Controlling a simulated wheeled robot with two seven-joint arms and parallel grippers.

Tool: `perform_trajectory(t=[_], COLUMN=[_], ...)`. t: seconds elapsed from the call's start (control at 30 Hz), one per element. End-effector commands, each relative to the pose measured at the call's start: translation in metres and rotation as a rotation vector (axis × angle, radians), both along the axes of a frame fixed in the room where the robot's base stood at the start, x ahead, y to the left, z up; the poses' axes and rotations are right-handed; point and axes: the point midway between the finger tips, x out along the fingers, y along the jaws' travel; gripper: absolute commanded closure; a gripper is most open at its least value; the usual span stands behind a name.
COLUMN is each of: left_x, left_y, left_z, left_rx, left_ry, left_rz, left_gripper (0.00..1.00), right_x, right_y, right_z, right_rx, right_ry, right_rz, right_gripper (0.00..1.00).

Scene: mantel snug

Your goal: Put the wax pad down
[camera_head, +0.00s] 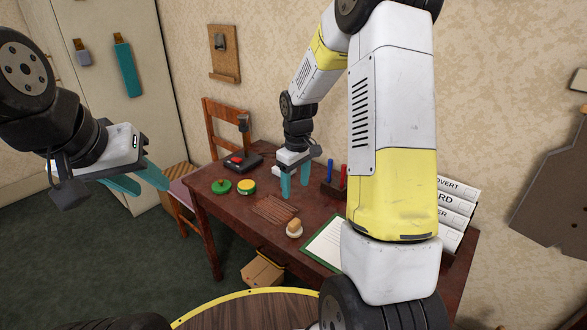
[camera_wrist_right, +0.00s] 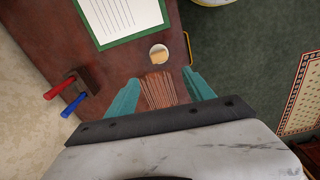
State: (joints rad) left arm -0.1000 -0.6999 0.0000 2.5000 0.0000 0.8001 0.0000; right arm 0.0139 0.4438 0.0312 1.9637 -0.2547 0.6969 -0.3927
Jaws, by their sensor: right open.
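I cannot tell for sure which thing is the wax pad. A round green tin with a yellow face (camera_head: 246,187) sits on the dark red table and may be it. A green disc with a small knob (camera_head: 221,187) lies just left of it. My right gripper (camera_head: 295,181) is open and empty over the table, to the right of the tin. In the wrist view the open fingers (camera_wrist_right: 162,90) show a brown slatted mat (camera_wrist_right: 159,91) beyond and between them. My left gripper (camera_head: 146,180) is open and empty, off the table's left side.
The table (camera_head: 215,210) also bears a small black device with a red part (camera_head: 240,162), a pale round-topped object (camera_head: 294,228), a green-edged sheet (camera_head: 324,242) and a holder with red and blue sticks (camera_head: 332,188). A chair (camera_head: 225,115) stands behind. A cardboard box (camera_head: 262,272) is below.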

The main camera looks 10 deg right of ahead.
Motion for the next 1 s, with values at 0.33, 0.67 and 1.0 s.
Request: perform_trajectory(t=[0.33,0.67,1.0], left_x=[0.0,0.0,0.0], left_y=[0.0,0.0,0.0], left_z=[0.0,0.0,0.0], left_rx=[0.0,0.0,0.0], left_ry=[0.0,0.0,0.0], left_rz=[0.0,0.0,0.0], left_gripper=[0.64,0.64,0.64], right_x=[-0.091,-0.196,-0.231], right_y=[0.006,0.017,0.022], right_z=[0.149,0.21,0.216], right_rx=[0.106,0.272,0.343], right_ry=[-0.217,-0.377,-0.42], right_rz=[-0.252,-0.454,-0.518], right_gripper=[0.39,0.39,0.39])
